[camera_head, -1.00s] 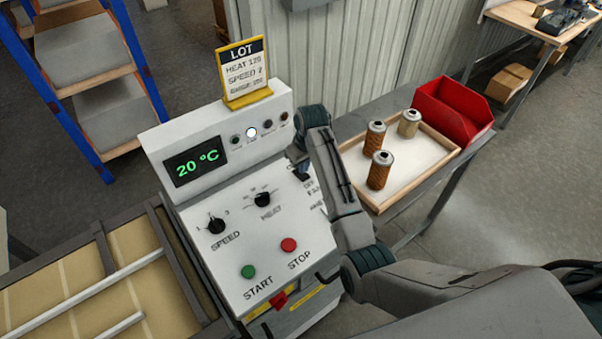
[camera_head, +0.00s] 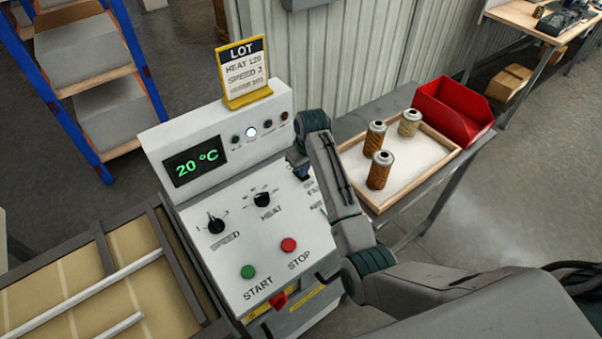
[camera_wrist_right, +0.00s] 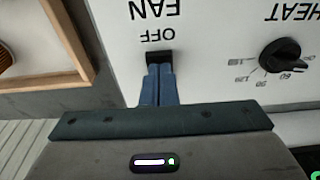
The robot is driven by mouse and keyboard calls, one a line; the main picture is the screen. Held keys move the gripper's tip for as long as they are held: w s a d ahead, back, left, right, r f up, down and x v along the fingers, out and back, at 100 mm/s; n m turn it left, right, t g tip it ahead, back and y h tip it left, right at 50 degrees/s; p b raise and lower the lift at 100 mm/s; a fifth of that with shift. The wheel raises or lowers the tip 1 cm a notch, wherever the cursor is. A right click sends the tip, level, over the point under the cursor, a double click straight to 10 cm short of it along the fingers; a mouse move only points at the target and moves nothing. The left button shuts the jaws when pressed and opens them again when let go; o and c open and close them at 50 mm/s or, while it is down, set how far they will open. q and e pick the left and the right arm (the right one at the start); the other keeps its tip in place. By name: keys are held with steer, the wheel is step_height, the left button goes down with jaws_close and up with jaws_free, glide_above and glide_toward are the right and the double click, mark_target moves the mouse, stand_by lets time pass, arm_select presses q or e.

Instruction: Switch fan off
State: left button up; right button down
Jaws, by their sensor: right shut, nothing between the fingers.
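The fan switch (camera_wrist_right: 159,58) is a small black rocker on the white control panel. In the right wrist view, which shows the panel upside down, it sits beside the word OFF, with FAN beyond. My right gripper (camera_wrist_right: 160,72) is shut and empty, its blue fingertips at the switch and seemingly touching it. The fingers cover part of the switch, so I cannot tell its position. In the head view my right gripper (camera_head: 302,173) is at the panel's right edge and hides the switch. My left gripper is not in view.
The HEAT knob (camera_head: 262,199), SPEED knob (camera_head: 216,224), green START button (camera_head: 248,272) and red STOP button (camera_head: 289,245) share the panel. A wooden tray (camera_head: 421,177) with three cartridges and a red bin (camera_head: 452,112) stand to the right. The display (camera_head: 195,161) reads 20 °C.

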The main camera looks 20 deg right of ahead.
steer(key=shift+f, duration=0.15)
steer(key=shift+r+p, duration=0.6)
steer(key=shift+r, duration=2.95)
